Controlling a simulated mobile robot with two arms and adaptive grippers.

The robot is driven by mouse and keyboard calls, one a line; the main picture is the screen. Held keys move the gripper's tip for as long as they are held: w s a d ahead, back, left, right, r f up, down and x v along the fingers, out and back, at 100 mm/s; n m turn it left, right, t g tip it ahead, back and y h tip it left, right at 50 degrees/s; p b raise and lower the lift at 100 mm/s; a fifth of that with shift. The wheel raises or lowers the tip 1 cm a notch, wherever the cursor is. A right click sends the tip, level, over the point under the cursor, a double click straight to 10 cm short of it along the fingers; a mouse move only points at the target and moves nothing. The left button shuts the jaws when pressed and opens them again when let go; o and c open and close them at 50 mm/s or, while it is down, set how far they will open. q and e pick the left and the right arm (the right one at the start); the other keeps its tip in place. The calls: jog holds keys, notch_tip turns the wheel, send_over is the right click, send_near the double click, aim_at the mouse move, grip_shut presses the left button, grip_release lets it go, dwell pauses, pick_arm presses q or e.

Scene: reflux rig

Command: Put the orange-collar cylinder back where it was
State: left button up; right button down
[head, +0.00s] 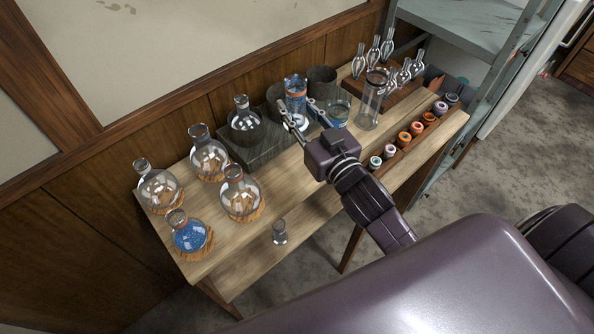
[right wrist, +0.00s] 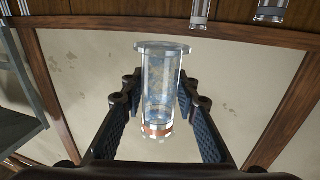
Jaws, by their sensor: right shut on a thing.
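The orange-collar cylinder (head: 295,88) is clear glass with an orange band and a blue tint inside. It shows in the head view over the grey raised block. My right gripper (head: 304,110) is shut on it. In the right wrist view the cylinder (right wrist: 162,85) stands between the two dark finger pads, with its orange collar low in the picture. Whether its base touches anything below is hidden. My left gripper is not in view.
Several round flasks (head: 242,197) on cork rings fill the table's left. Dark pots (head: 322,77), a glass beaker (head: 339,109) and a tall brown-collared cylinder (head: 371,100) stand close by. Coloured-lid jars (head: 404,139) line the right edge. A small stopper (head: 279,231) sits in front.

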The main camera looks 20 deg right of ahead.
notch_tip(320, 180, down, 15)
jog(key=shift+w+d+f+b, duration=0.1)
jog(key=shift+w+b, duration=0.05)
jog(key=shift+b, duration=0.55)
jog(key=shift+f+b, duration=0.35)
jog(key=shift+f, duration=2)
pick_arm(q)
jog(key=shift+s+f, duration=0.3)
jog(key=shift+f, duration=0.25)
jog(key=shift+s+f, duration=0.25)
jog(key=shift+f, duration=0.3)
pick_arm(e)
jog(key=shift+f, duration=0.2)
jog(key=c, duration=1.5)
grip_release()
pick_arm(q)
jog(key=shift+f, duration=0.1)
pick_arm(e)
jog(key=shift+r, duration=0.15)
